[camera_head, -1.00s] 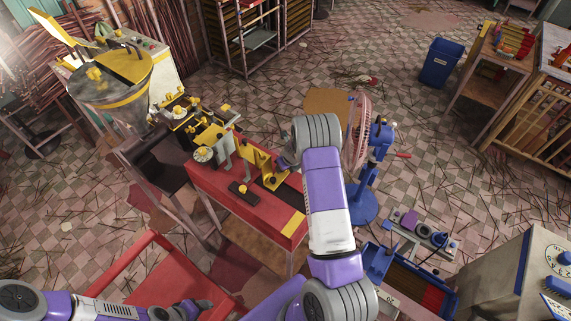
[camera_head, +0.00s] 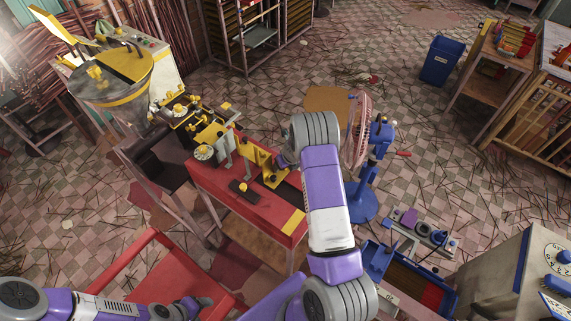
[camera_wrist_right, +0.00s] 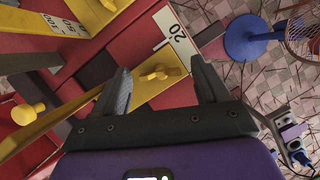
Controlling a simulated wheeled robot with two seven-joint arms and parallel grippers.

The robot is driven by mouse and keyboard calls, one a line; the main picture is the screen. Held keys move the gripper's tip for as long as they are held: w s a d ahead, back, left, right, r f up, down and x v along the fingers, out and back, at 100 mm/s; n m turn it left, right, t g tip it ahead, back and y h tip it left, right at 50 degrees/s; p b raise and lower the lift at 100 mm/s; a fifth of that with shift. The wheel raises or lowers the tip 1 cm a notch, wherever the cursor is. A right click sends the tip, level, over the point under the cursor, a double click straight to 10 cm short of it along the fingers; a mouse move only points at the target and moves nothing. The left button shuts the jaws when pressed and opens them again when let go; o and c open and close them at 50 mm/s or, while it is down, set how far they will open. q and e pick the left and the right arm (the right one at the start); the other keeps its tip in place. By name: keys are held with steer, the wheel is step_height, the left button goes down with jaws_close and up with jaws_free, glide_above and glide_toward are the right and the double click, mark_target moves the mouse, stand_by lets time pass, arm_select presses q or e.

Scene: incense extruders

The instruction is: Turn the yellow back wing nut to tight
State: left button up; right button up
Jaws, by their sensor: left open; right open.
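A yellow wing nut (camera_wrist_right: 155,74) sits on a yellow plate (camera_wrist_right: 158,92) in the right wrist view. My right gripper (camera_wrist_right: 160,64) is open, with one finger on each side of the nut and gaps between; I cannot tell its height above the nut. A second yellow knob (camera_wrist_right: 24,113) is at the left. Which one is the back nut is unclear. In the head view the yellow bracket (camera_head: 258,158) stands on the red table (camera_head: 215,183), and my right forearm hides part of it. My left gripper (camera_head: 190,307) is open and empty at the lower left, over a red surface.
A blue stand with a fan (camera_head: 362,205) is close to the right of my right arm. A red chair-like frame (camera_head: 150,255) is at the lower left.

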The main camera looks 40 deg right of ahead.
steer(key=shift+r, duration=0.1)
steer(key=v, duration=0.7)
steer(key=shift+r+p, duration=0.2)
steer(key=shift+p, duration=0.25)
steer(key=shift+s, duration=0.1)
